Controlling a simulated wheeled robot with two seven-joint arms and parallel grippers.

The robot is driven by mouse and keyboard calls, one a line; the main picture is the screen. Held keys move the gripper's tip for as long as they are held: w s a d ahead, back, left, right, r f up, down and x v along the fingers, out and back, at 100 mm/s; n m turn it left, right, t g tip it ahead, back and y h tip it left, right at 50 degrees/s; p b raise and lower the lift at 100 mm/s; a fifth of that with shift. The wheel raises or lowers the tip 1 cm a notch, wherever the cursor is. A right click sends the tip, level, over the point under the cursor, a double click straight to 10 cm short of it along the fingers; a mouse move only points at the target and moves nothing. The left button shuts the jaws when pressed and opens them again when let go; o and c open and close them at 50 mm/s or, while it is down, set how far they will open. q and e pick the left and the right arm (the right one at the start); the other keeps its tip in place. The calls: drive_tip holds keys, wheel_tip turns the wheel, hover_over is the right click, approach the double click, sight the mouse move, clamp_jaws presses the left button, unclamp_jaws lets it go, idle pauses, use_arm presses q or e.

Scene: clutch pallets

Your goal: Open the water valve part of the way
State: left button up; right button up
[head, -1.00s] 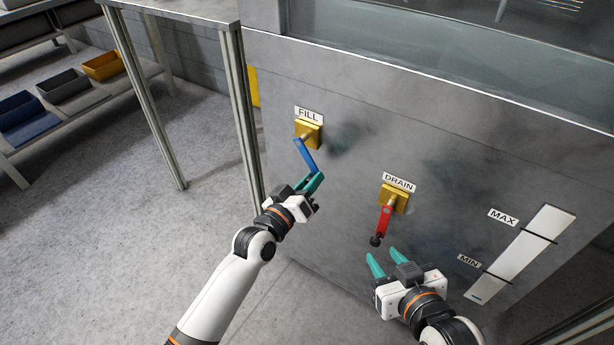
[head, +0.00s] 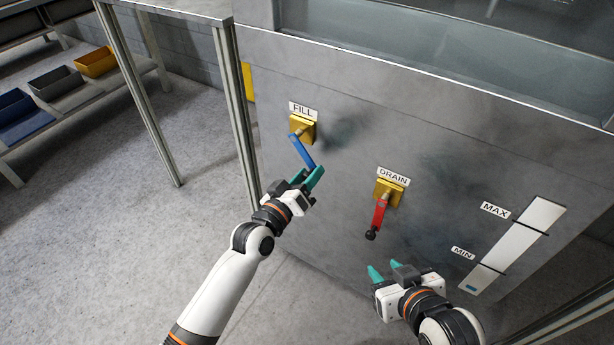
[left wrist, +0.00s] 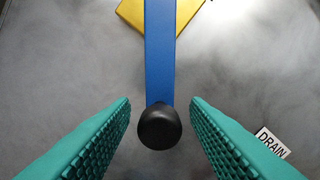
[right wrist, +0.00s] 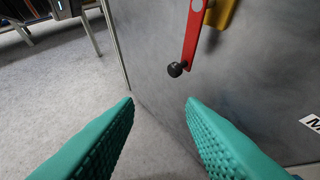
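The FILL valve has a yellow body (head: 302,127) and a blue lever (head: 304,152) slanting down and to the right. In the left wrist view the blue lever (left wrist: 160,55) ends in a black knob (left wrist: 159,127). My left gripper (head: 307,178) is open, its teal fingers on either side of the knob with gaps on both sides. The DRAIN valve has a yellow body (head: 388,193) and a red lever (head: 379,214) hanging almost straight down. My right gripper (head: 388,272) is open and empty below the red lever, which also shows in the right wrist view (right wrist: 194,35).
A level gauge (head: 512,245) with MAX and MIN marks is on the grey tank front (head: 340,210); a little blue shows at its bottom, below MIN. A metal table leg (head: 236,120) stands left of the tank. Bins on a rack are far left.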

use_arm(q)
drive_tip(key=shift+s+a, duration=0.1)
drive_tip(key=shift+s, duration=0.05)
drive_tip(key=p+v, duration=0.2)
drive_tip(key=v, duration=0.9)
drive_tip(key=shift+s+a, duration=0.15)
drive_tip(key=shift+s, duration=0.1)
use_arm(e)
drive_tip(key=s+d+f+g+h, duration=0.1)
drive_tip(key=s+d+f+g, duration=0.2)
drive_tip(key=s+g, duration=0.3)
drive_tip(key=s+f, duration=0.1)
drive_tip(key=s, duration=0.2)
drive_tip(key=shift+s+h, duration=0.2)
drive_tip(key=shift+h, duration=0.1)
drive_tip(key=shift+d, duration=0.1)
